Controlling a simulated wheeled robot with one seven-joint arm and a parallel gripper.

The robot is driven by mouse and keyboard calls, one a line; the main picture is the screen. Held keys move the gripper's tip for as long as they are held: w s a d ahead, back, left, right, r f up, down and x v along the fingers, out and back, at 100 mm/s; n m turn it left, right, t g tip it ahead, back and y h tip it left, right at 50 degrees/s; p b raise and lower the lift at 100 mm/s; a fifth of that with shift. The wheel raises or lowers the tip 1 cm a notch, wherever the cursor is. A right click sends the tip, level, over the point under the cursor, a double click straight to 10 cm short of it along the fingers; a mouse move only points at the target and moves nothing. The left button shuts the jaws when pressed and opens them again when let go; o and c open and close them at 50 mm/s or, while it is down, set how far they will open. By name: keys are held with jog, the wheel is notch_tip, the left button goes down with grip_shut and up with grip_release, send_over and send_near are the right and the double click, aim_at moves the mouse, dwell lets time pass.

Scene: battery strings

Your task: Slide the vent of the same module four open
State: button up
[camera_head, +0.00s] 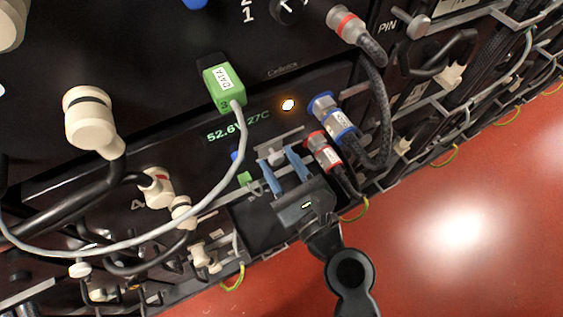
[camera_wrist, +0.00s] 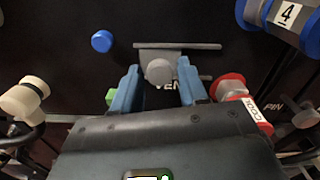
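The vent slider is a grey plate with a round knob (camera_wrist: 160,71) on the dark module face, above a partly covered label reading "VEN". The knob also shows in the head view (camera_head: 276,156). A thin grey rail (camera_wrist: 205,46) runs along the plate's top edge. My gripper (camera_wrist: 159,80) has its two blue fingers apart, one on each side of the knob, with a small gap visible on each side. In the head view my gripper (camera_head: 278,163) reaches up to the module face from below. Whether the fingertips touch the plate cannot be told.
A red-collared connector (camera_wrist: 232,88) sits close right of my fingers, and a blue connector marked 4 (camera_wrist: 285,17) is above it. A blue button (camera_wrist: 102,41) is at left. A green DATA plug (camera_head: 223,86) trails a grey cable. Red floor (camera_head: 450,230) is clear at right.

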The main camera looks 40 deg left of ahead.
aim_at(291, 138)
grip_shut()
dwell(0.3)
jog(key=shift+w+d, duration=0.3)
jog(key=shift+w, duration=0.4)
jog(key=shift+w+d, duration=0.3)
jog(key=shift+w, duration=0.35)
jog(key=shift+w+d, duration=0.3)
jog(key=shift+w, duration=0.4)
jog(key=shift+o, duration=1.5)
grip_release()
jog(key=v, duration=0.7)
jog(key=shift+s+d+b, duration=0.15)
jog(key=shift+d+b, duration=0.2)
jog(key=shift+f, duration=0.1)
